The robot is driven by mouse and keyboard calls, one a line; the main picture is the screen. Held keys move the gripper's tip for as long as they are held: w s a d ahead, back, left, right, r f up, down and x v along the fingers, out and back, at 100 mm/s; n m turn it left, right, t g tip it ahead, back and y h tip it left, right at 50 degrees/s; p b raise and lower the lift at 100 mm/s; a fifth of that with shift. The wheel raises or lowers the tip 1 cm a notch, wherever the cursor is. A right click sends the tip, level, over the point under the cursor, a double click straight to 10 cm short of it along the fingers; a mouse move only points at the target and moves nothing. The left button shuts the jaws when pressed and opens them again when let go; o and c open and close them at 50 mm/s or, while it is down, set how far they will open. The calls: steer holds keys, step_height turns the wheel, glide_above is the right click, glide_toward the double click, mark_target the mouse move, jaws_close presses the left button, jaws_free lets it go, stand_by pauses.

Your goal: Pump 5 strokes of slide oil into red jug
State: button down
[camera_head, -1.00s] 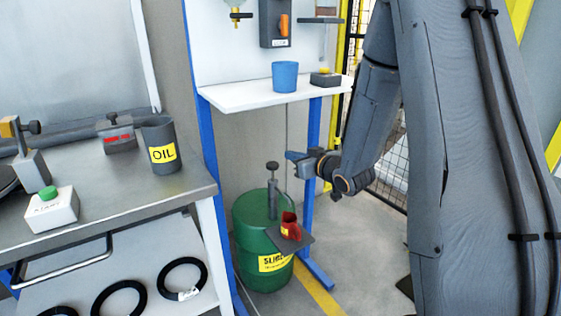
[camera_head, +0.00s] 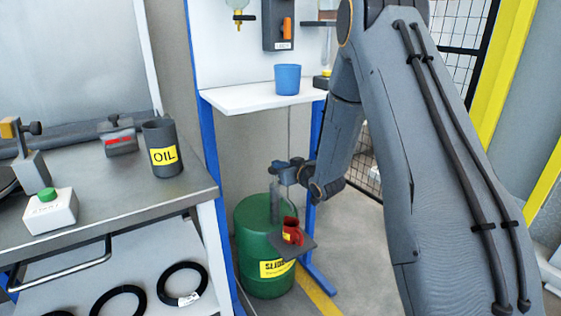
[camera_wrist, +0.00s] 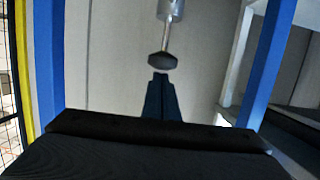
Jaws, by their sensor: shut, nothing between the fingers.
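A green drum (camera_head: 262,248) with a yellow slide-oil label stands on the floor under the white shelf. Its grey pump (camera_head: 277,208) rises from the lid. The red jug (camera_head: 291,229) sits on a small dark plate (camera_head: 304,248) at the drum's front. My gripper (camera_head: 276,172) is at the top of the pump, shut and empty, and hides the pump knob in the head view. In the wrist view my shut fingertips (camera_wrist: 160,76) point at the dark pump knob (camera_wrist: 163,61), very close to it. I cannot tell whether they touch it.
The white shelf (camera_head: 250,100) with a blue cup (camera_head: 288,79) is above my gripper, between blue posts (camera_head: 211,150). At left is a steel bench (camera_head: 115,195) with an OIL can (camera_head: 162,148). The floor right of the drum is clear.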

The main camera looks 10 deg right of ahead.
stand_by(0.3)
steer(key=shift+s+f+b, duration=0.1)
steer(key=shift+f+b, duration=0.8)
steer(key=shift+f, duration=1.5)
steer(key=s+d+r+p, duration=0.3)
steer(key=s+r, duration=0.4)
steer(key=s, duration=0.2)
stand_by(1.1)
steer(key=shift+a+r+b, duration=0.15)
steer(key=shift+r+b, duration=0.9)
steer(key=shift+r, duration=1.05)
